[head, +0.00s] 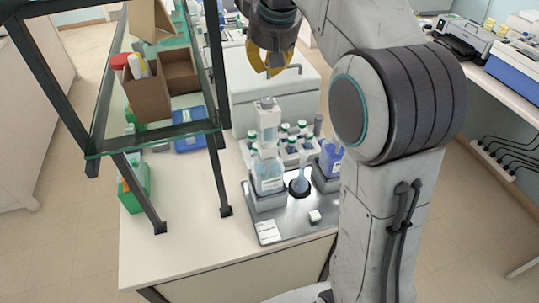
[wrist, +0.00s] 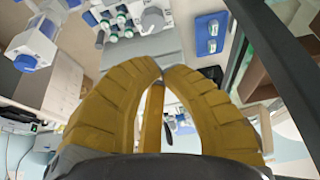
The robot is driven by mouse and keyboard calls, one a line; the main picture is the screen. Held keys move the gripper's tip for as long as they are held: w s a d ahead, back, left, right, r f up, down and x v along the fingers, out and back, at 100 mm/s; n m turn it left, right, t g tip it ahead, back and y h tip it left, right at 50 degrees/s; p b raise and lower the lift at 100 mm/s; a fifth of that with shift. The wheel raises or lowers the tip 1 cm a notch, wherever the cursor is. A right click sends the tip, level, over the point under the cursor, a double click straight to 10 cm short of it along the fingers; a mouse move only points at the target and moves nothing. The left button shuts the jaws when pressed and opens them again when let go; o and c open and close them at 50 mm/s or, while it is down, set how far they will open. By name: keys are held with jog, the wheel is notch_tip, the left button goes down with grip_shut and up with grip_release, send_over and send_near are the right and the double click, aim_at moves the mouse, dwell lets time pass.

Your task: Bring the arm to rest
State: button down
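My arm rises on the right side of the head view and bends over toward the top middle. My gripper (head: 270,73) hangs at its end, above the bench and in front of the white box-shaped unit. Its yellow fingers curve inward. In the wrist view the fingertips (wrist: 162,72) come together, with nothing visible held between them. The gripper is apart from the bottles and the rack below it.
A grey tray (head: 290,228) on the bench (head: 180,255) carries a clear bottle (head: 268,175), a small flask (head: 300,180) and a blue-liquid bottle (head: 331,157). Several green-capped bottles (head: 292,145) stand behind. A dark-framed glass shelf (head: 165,134) with cardboard boxes stands left.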

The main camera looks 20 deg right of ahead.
jog(key=shift+r, duration=0.1)
dwell(0.5)
jog(key=s+f+b, duration=0.2)
jog(key=s+f, duration=0.7)
jog(key=s, duration=0.4)
jog(key=s+f+b, duration=0.2)
jog(key=s+f, duration=0.7)
jog(key=s, duration=0.5)
jog(key=shift+s+f+b, duration=0.2)
jog(key=shift+f+b, duration=0.1)
jog(key=shift+b, duration=0.05)
jog(key=c, duration=2)
grip_release()
